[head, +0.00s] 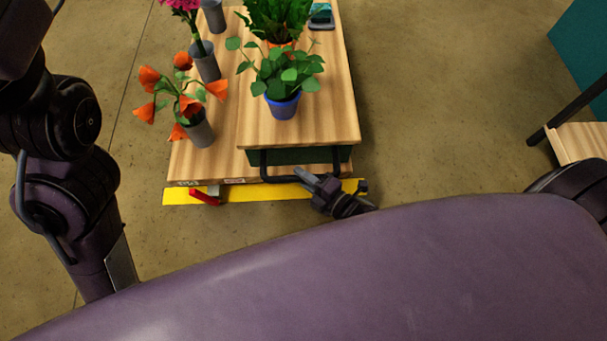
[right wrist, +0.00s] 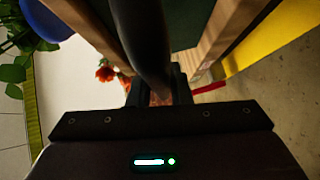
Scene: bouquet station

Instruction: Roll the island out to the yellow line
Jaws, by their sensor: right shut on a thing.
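The island (head: 325,127) is a wood-topped cart with a raised top and a lower deck, carrying potted plants and vases. Its dark bar handle (head: 275,177) is on the near side. My right gripper (head: 313,182) is shut on the handle, near its right end; the handle (right wrist: 147,40) runs between the fingers in the right wrist view. The yellow line (head: 265,193) lies on the floor along the island's near edge, which partly covers it. A red lever (head: 204,197) sticks out below that edge. My left arm shows at the left, but its gripper is out of view.
Orange flowers (head: 185,105) stand in a grey vase on the lower deck, and a blue pot (head: 283,104) is near the front of the top. A wooden surface (head: 582,141) and a teal block (head: 585,45) stand at the right. The floor between is clear.

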